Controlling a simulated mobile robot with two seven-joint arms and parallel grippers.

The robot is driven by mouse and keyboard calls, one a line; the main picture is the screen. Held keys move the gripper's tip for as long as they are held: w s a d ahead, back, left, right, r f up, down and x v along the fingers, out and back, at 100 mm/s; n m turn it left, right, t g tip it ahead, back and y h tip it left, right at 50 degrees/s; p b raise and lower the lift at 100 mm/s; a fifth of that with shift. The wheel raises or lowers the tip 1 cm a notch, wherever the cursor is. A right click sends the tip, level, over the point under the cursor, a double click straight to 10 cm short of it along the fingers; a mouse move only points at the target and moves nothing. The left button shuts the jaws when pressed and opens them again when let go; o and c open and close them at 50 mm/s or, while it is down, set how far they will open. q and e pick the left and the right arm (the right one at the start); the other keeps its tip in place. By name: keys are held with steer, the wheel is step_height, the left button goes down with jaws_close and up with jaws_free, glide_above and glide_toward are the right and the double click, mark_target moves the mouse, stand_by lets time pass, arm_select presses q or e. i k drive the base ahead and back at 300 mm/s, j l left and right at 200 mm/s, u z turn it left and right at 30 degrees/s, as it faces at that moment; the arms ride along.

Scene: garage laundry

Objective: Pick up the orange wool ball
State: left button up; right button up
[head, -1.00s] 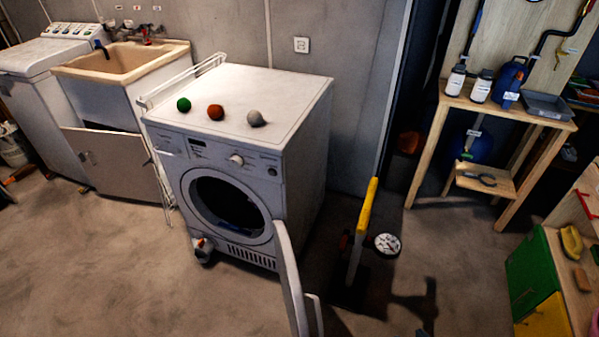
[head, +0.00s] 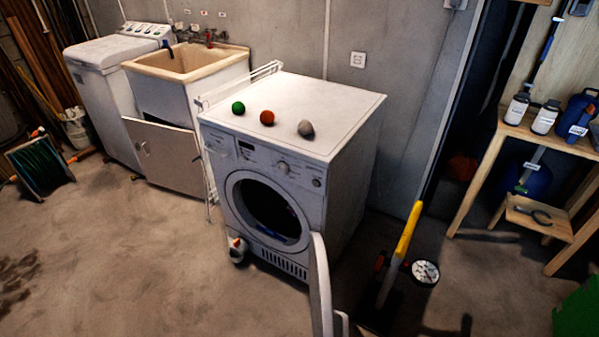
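The orange wool ball (head: 267,117) sits on the top of the white washing machine (head: 340,108), near its front edge. A green ball (head: 238,107) lies to its left and a grey ball (head: 305,128) to its right, each apart from it. Neither of my grippers shows in the head view.
The machine's round door (head: 320,285) stands open toward me. A yellow-handled tool (head: 408,230) and a round gauge (head: 425,272) are on the floor to its right. A sink (head: 186,62) stands at the left, a wooden bench (head: 545,130) at the right. The front left floor is clear.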

mark_target(267, 117)
steer(key=i+j, duration=0.1)
steer(key=j, duration=0.2)
steer(key=i+j, duration=0.1)
steer(key=j, duration=0.25)
steer(key=i+j, duration=0.1)
steer(key=j, duration=0.2)
steer(key=i+j, duration=0.1)
steer(key=j, duration=0.2)
